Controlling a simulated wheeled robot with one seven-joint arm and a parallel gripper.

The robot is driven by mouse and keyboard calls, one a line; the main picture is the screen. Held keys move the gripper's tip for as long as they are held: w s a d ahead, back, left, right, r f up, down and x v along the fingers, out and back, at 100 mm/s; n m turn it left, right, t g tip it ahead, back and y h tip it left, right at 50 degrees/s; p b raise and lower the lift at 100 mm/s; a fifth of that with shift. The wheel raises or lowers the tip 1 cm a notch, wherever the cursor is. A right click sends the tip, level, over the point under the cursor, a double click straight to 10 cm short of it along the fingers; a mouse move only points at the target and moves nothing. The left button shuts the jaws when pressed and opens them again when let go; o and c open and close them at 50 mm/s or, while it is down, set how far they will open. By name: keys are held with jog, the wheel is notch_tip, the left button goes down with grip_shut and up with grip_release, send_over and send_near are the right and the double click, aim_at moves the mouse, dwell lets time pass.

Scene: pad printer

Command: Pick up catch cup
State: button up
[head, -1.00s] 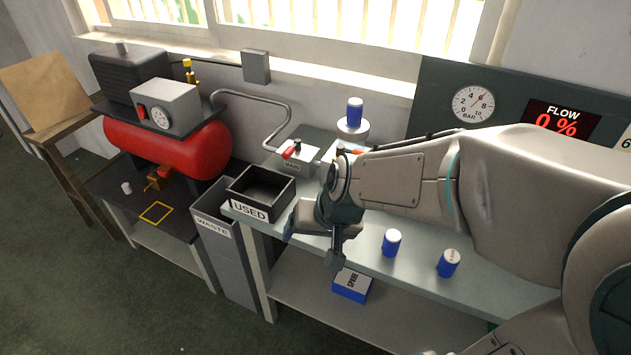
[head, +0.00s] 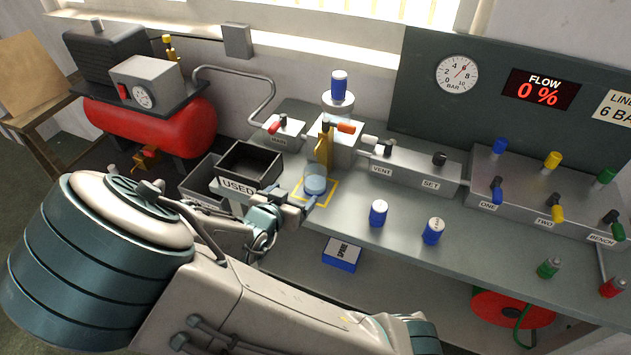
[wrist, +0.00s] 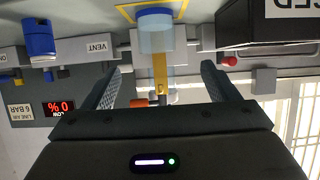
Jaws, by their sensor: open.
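A pale blue cup (head: 315,186), which I take to be the catch cup, stands on a yellow-outlined square on the grey bench. In the wrist view the see-through cup (wrist: 156,38) lies ahead between the two fingers, with a darker blue end by the yellow outline. My gripper (head: 301,201) is open at the cup's near left side, low over the bench. In the wrist view my gripper (wrist: 160,68) has nothing clasped between its fingers. I cannot tell whether a finger touches the cup.
A yellow upright part (head: 323,148) stands right behind the cup. The black USED bin (head: 262,162) is close on the left. Two blue canisters (head: 378,213) (head: 433,231) stand to the right. The VENT and SET block (head: 415,178) is behind them.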

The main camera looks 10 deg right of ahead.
aim_at(309, 179)
jog(key=x, duration=0.2)
jog(key=b+x, duration=0.1)
jog(key=x, duration=0.2)
jog(key=b+x, duration=0.1)
jog(key=x, duration=0.2)
jog(key=shift+w+d+r, duration=0.2)
jog(key=shift+w+d, duration=0.05)
jog(key=shift+d+r+b+x, duration=0.1)
jog(key=shift+b+x, duration=0.2)
jog(key=shift+x, duration=1)
jog(key=shift+d+r+b+x, duration=0.15)
jog(key=shift+b+x, duration=0.1)
jog(key=shift+x, duration=1)
jog(key=c, duration=1.3)
jog(key=shift+r, duration=0.1)
